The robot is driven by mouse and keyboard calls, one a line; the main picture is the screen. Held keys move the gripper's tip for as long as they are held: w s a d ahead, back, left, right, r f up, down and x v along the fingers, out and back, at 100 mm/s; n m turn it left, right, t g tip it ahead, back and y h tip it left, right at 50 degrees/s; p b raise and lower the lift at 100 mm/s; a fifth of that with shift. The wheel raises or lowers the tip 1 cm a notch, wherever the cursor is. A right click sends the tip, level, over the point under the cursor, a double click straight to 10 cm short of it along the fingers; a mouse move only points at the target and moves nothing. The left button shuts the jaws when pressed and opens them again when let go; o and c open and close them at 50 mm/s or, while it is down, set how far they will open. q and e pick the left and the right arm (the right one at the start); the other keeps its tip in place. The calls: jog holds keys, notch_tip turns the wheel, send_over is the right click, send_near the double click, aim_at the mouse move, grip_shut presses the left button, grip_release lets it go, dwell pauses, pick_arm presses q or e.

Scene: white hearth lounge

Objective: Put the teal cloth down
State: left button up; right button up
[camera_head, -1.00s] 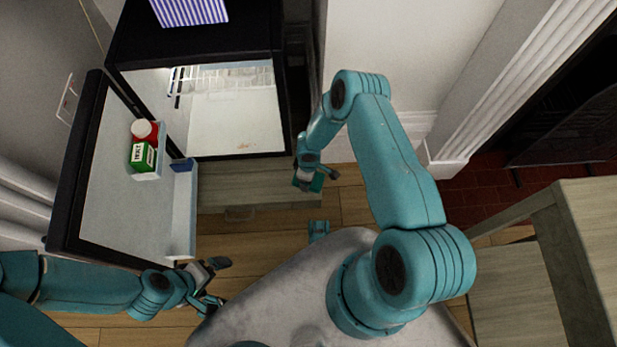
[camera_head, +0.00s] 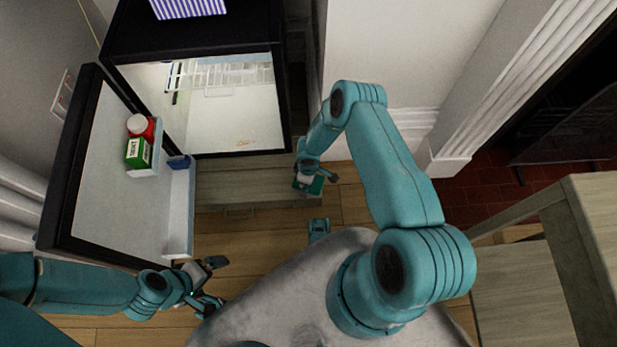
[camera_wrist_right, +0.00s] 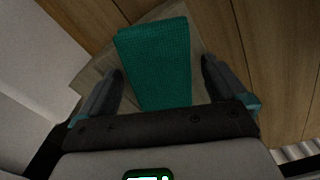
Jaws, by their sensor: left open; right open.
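The teal cloth (camera_head: 316,187) shows in the head view as a small patch at my right gripper (camera_head: 317,176), below the right front corner of the open fridge. In the right wrist view the cloth (camera_wrist_right: 158,65) is a flat, folded strip lying between the spread fingers of my right gripper (camera_wrist_right: 165,88). The fingers are open, with a clear gap on the cloth's right side. A pale wooden surface (camera_wrist_right: 95,75) shows beside the cloth; whether the cloth rests on it I cannot tell. My left gripper (camera_head: 215,283) is open and empty at the lower left, apart from the cloth.
A small black fridge (camera_head: 200,45) stands open with its door (camera_head: 110,190) swung left. Its door shelf holds a green box (camera_head: 137,153) and a red bottle with a white cap (camera_head: 138,126). A striped box (camera_head: 187,8) is on top. A wooden table (camera_head: 595,215) is at right.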

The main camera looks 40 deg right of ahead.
notch_tip(320, 180, up, 12)
jog(key=p, duration=0.5)
jog(key=shift+r, duration=0.15)
jog(key=shift+s, duration=0.1)
dwell(0.3)
